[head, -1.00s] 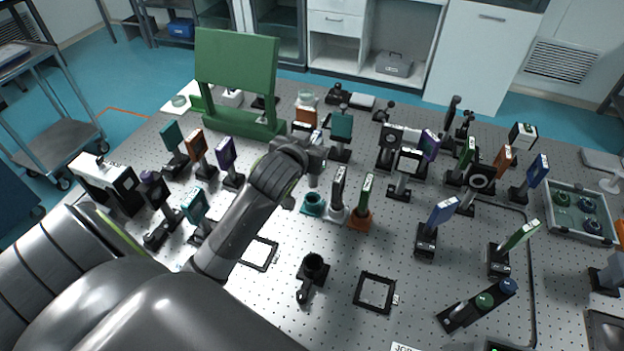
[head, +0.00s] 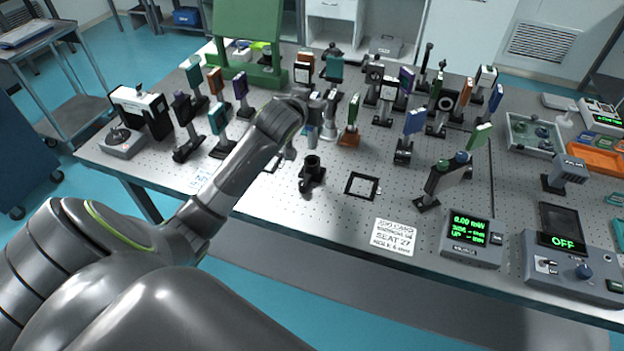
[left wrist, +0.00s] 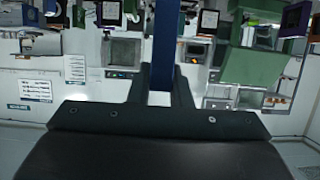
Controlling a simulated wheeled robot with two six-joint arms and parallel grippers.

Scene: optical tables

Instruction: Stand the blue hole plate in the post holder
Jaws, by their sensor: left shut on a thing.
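My left gripper (head: 316,108) is over the middle of the optical table, behind the black post holder in the head view. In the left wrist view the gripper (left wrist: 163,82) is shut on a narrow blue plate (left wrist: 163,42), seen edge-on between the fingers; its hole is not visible. In the head view the hand mostly hides the held plate. The black post holder (head: 312,172) stands upright with an open, empty top, in front of the hand and apart from it. My right gripper is not in view.
Several plates on posts crowd the table, including a blue one (head: 414,121) and a green one (head: 479,137). A black square frame (head: 363,186) lies right of the holder. A printed card (head: 393,237) and a readout box (head: 471,238) sit near the front edge. A green board (head: 247,35) stands behind.

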